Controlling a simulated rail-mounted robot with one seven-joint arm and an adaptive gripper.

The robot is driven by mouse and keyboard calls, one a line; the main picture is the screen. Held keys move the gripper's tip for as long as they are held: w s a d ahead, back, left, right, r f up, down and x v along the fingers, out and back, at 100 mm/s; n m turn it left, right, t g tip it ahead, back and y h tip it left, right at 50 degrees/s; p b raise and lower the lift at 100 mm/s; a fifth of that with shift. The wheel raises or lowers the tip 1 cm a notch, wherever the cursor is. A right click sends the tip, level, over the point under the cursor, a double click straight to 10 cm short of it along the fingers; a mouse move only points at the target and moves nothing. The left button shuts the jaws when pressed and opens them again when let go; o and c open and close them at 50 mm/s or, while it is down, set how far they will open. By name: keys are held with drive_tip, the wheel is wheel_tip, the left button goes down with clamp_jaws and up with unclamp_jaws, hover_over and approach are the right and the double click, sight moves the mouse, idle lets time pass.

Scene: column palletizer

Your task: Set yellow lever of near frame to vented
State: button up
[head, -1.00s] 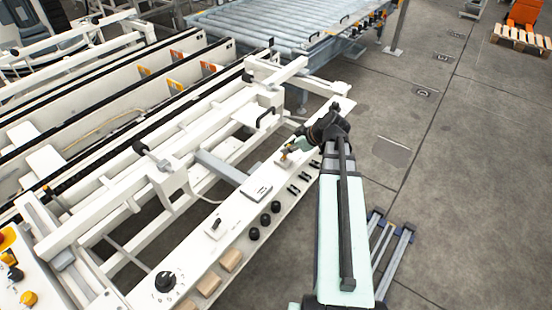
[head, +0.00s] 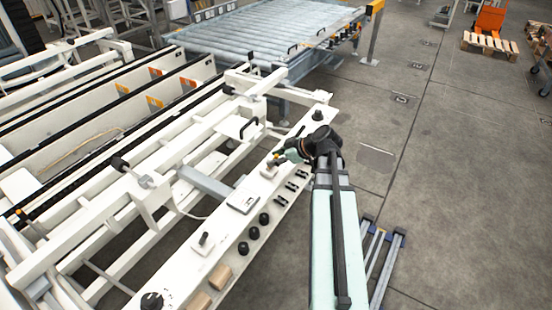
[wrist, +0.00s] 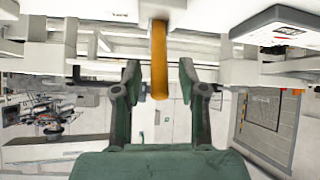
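The yellow lever (wrist: 159,60) stands in the middle of the wrist view, on a white base. In the head view it is a small yellow part (head: 276,158) on the white control panel (head: 222,254) of the near frame. My gripper (wrist: 159,78) is open, with one dark green finger on each side of the lever and a visible gap on both sides. In the head view my gripper (head: 284,156) is at the lever and partly hides it. I cannot read any vented mark.
Along the panel are several black knobs (head: 254,233), small black switches (head: 280,200), a toggle (head: 203,239) and wooden blocks (head: 221,276). A black knob (head: 318,115) stands beyond the lever. White frame beams lie left; a roller conveyor (head: 270,35) lies behind.

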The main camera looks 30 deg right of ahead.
drive_tip(key=v, duration=1.2)
idle(0.5)
